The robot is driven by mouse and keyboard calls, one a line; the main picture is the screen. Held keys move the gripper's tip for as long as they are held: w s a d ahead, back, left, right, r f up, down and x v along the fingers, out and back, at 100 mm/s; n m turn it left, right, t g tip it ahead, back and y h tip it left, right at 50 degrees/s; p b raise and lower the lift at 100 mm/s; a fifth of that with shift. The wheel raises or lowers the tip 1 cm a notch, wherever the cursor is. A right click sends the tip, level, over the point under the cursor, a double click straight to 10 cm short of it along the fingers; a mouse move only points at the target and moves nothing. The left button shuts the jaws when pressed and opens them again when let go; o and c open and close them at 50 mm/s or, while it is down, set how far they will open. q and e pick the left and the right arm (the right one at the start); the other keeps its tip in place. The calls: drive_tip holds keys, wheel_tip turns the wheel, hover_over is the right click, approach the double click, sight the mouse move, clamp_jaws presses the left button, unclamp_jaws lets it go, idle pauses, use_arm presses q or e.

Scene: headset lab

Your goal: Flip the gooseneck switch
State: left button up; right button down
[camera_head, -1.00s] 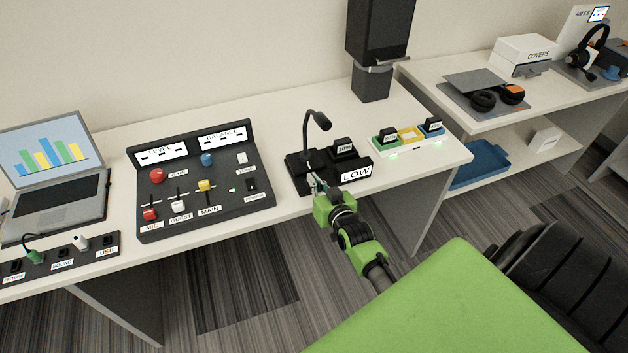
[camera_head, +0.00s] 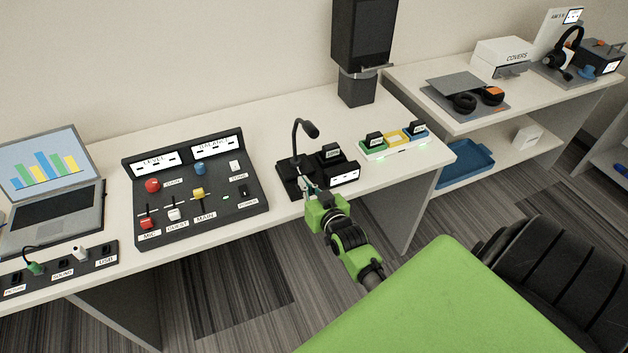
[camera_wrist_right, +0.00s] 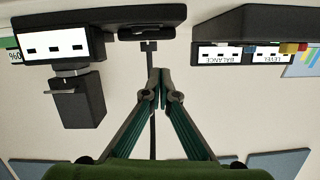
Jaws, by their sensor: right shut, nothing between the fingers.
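The gooseneck microphone (camera_head: 299,140) rises from a black base (camera_head: 289,184) near the front edge of the desk. A white label display on the base (camera_head: 344,176) shows several dark marks and no word; it also shows in the wrist view (camera_wrist_right: 57,46). My right gripper (camera_head: 306,184) is at the front of the base, its fingers together and empty. In the right wrist view its fingertips (camera_wrist_right: 160,74) are close to the base, near a dark recessed part (camera_wrist_right: 146,32) that may be the switch. Contact cannot be told. My left gripper is not in view.
A control panel (camera_head: 203,212) with knobs and sliders stands left of the base, and a laptop (camera_head: 60,210) farther left. A white tray (camera_head: 402,150) of small blocks is on the right. A black dispenser-like column (camera_head: 360,45) stands behind.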

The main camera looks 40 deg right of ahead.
drive_tip(key=v, duration=0.6)
drive_tip(key=shift+s+a+b, duration=0.2)
drive_tip(key=shift+s+b, duration=0.1)
drive_tip(key=shift+r, duration=0.1)
